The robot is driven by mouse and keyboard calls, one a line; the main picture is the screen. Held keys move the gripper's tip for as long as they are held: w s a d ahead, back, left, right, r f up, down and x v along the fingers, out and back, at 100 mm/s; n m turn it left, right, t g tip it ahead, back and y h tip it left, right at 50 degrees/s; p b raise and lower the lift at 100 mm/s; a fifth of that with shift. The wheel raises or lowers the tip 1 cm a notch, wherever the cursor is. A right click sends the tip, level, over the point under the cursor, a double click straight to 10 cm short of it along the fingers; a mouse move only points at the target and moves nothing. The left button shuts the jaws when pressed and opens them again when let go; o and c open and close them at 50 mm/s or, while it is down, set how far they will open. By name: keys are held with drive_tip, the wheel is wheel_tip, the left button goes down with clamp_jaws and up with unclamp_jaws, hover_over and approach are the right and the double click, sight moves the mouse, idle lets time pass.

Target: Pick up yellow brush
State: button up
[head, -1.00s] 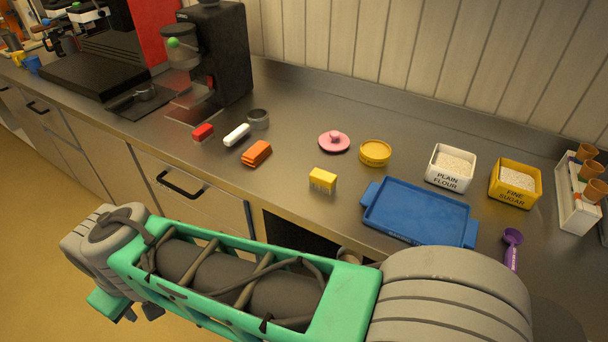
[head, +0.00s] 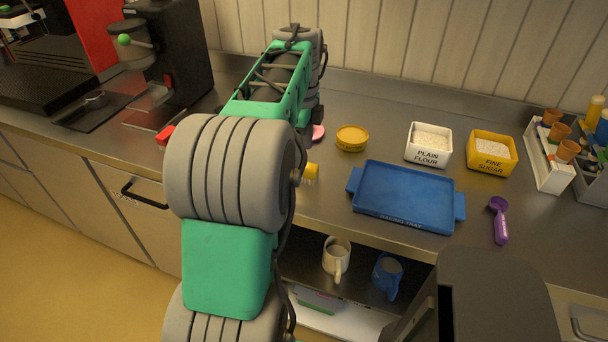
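The yellow brush (head: 310,173), a small block with pale bristles, lies on the steel counter just right of my arm's large grey joint. Its left part is hidden behind my arm. My arm reaches up across the counter, to the left of the brush. My gripper's fingers do not show; the far end of the arm hides that area, so I cannot see whether they are open or shut.
A yellow round lid (head: 352,138), a blue tray (head: 405,195), a flour tub (head: 428,158), a sugar tub (head: 492,168) and a purple scoop (head: 499,220) are right of the brush. A pink lid (head: 318,132) and a red item (head: 165,135) are partly hidden. Mugs (head: 336,258) stand on the shelf below.

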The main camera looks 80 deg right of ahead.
sight(305, 165)
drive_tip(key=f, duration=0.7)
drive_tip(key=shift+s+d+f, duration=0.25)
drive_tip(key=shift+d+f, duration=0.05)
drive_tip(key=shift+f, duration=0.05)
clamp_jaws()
